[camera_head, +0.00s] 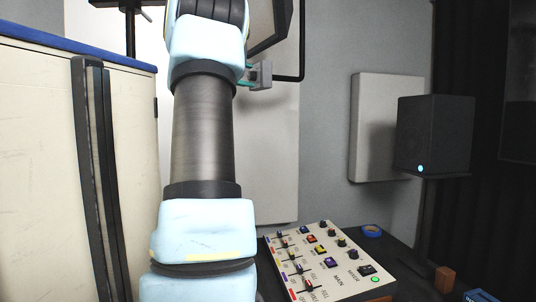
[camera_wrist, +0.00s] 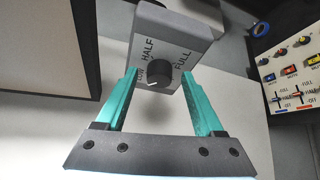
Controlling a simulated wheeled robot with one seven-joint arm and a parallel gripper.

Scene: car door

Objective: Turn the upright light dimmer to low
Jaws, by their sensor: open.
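The light dimmer (camera_wrist: 185,35) is a grey box with a round black knob (camera_wrist: 159,74) and the printed labels LOW, HALF and FULL around it. LOW is on the left, HALF above and FULL on the right. A small light mark shows at the knob's lower edge; I cannot tell surely where it points. My gripper (camera_wrist: 159,76) is open, its two teal fingers on either side of the knob, with a gap to each visible. In the head view, the dimmer (camera_head: 263,75) shows right of my arm, which hides most of my gripper.
A dark-framed panel (camera_head: 270,28) hangs just above the dimmer, and a black pipe (camera_head: 302,40) runs beside it. A control board (camera_head: 322,265) with knobs and sliders lies lower right. A blue tape roll (camera_head: 371,230) and speaker (camera_head: 433,135) stand further right. A white cabinet (camera_head: 35,170) fills the left.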

